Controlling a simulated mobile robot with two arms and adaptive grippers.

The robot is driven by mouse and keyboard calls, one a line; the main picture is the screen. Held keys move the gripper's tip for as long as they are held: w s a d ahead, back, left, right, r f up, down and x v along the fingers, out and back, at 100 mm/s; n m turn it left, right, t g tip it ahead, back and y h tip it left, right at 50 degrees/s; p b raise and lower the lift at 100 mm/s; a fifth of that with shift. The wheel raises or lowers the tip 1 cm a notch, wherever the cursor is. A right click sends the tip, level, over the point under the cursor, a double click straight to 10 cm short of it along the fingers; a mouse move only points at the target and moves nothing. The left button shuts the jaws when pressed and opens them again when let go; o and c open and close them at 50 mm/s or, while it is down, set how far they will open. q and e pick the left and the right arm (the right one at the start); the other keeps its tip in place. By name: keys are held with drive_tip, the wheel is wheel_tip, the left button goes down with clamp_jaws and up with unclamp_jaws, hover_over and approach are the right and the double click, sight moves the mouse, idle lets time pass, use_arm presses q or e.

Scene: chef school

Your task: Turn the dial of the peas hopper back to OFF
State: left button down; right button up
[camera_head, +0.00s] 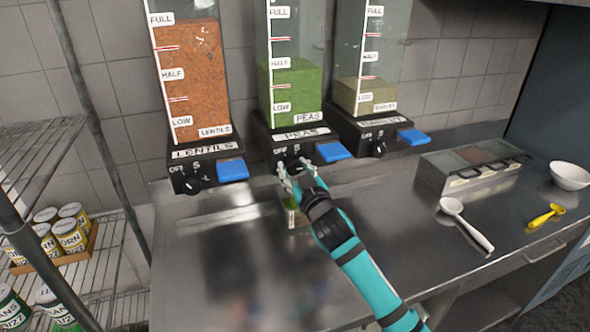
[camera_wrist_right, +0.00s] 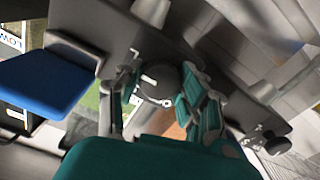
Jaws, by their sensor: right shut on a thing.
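The peas hopper (camera_head: 293,88) is the middle of three clear hoppers on the wall, with green peas filled to near the HALF mark. Its black base (camera_head: 268,142) carries a PEAS label and a blue lever (camera_head: 333,151). My right gripper (camera_head: 290,172) is at the front of this base, shut on the dial. In the right wrist view the round dark dial (camera_wrist_right: 165,80) sits between the fingers of my right gripper (camera_wrist_right: 160,98). The fingers partly hide the dial and its markings, so I cannot read its setting. My left gripper is not in view.
The lentils hopper (camera_head: 190,80) and a third hopper (camera_head: 372,60) flank it. A small clear container (camera_head: 293,216) stands below my right gripper. A divided box (camera_head: 455,180), white scoop (camera_head: 467,225), yellow scoop (camera_head: 543,217) and white bowl (camera_head: 570,175) are on the right counter.

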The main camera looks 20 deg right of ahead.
drive_tip(key=shift+r+n+p, duration=0.1)
drive_tip(key=shift+n+p, duration=0.45)
drive_tip(key=shift+n, duration=0.45)
drive_tip(key=n+p, duration=0.1)
drive_tip(key=n, duration=0.2)
drive_tip(key=shift+p, duration=0.35)
drive_tip(key=n+p, duration=0.2)
drive_tip(key=n, duration=0.4)
drive_tip(key=shift+n+p, duration=0.3)
drive_tip(key=shift+n, duration=0.1)
drive_tip(key=n+p, duration=0.2)
drive_tip(key=n, duration=0.4)
drive_tip(key=shift+p, duration=0.3)
drive_tip(key=n+p, duration=0.1)
drive_tip(key=n, duration=0.3)
drive_tip(key=shift+p, duration=0.3)
drive_tip(key=shift+n+p, duration=0.35)
drive_tip(key=shift+n, duration=0.65)
drive_tip(key=shift+f, duration=0.2)
